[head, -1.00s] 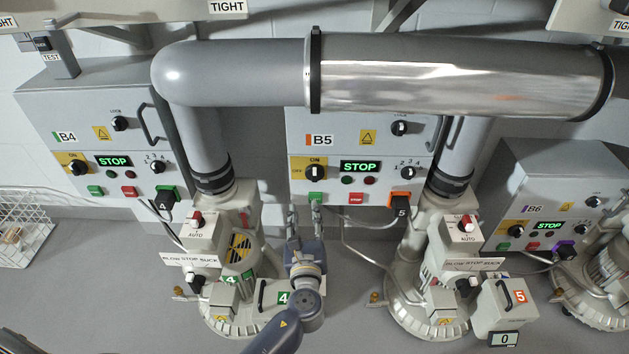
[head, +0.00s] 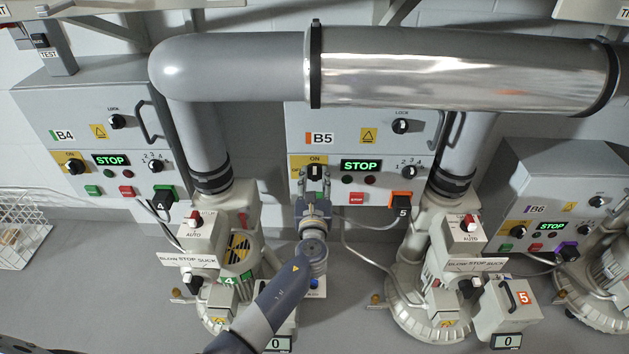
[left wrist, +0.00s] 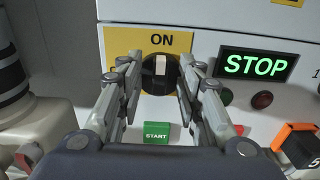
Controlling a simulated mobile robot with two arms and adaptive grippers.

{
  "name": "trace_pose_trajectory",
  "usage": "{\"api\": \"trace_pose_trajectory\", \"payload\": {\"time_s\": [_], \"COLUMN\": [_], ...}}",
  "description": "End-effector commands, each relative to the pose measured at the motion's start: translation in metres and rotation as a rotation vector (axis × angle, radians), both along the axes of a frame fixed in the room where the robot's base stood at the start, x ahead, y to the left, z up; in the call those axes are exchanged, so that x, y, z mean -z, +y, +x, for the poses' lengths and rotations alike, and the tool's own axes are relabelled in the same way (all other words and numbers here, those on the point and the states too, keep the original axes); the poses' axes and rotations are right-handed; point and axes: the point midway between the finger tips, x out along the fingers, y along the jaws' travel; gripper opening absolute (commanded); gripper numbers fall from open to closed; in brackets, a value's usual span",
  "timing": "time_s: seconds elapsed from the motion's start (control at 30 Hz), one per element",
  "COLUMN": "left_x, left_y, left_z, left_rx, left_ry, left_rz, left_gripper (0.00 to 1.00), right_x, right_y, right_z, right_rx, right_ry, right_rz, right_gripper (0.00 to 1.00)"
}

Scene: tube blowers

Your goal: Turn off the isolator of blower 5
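The isolator of blower 5 is a black rotary knob (head: 315,172) on a yellow plate on the B5 panel (head: 345,135). Its white mark points up to ON in the left wrist view (left wrist: 160,70). My left gripper (head: 315,184) is right at the isolator in the head view. In the left wrist view its open fingers (left wrist: 155,78) stand on either side of the knob, with a gap visible on both sides. Whether they reach past the knob's face I cannot tell. The B5 display (head: 361,166) reads STOP in green. My right gripper is not in view.
A green START button (left wrist: 156,132) sits just below the knob, and a red stop button (head: 357,199) is to its right. A large pipe (head: 450,70) crosses above the panel. Blowers with vertical pipes stand at both sides of it. Panels B4 (head: 80,115) and B6 (head: 560,190) flank it.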

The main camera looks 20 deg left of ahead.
Motion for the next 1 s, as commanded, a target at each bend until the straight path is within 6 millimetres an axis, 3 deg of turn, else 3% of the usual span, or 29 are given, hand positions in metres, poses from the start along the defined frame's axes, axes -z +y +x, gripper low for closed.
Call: {"api": "trace_pose_trajectory", "payload": {"time_s": [0.23,0.4,0.77,1.0], "left_x": [-0.0001,0.0,0.0007,0.0016], "left_y": [0.0001,0.0001,0.0004,0.0014], "left_z": [0.0005,0.0003,0.0001,-0.0002], "left_rx": [0.0,0.0,0.0,0.0], "left_ry": [0.0,0.0,-0.006,-0.038], "left_rz": [-0.001,-0.001,-0.021,-0.129], "left_gripper": [0.33,0.0,0.0,0.0], "right_x": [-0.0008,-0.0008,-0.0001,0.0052], "right_y": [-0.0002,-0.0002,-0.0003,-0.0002], "right_z": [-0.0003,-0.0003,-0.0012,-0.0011], "right_rx": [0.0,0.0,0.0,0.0], "right_ry": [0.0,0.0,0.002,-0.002], "right_rz": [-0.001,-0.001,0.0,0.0], "right_gripper": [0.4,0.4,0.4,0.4]}}
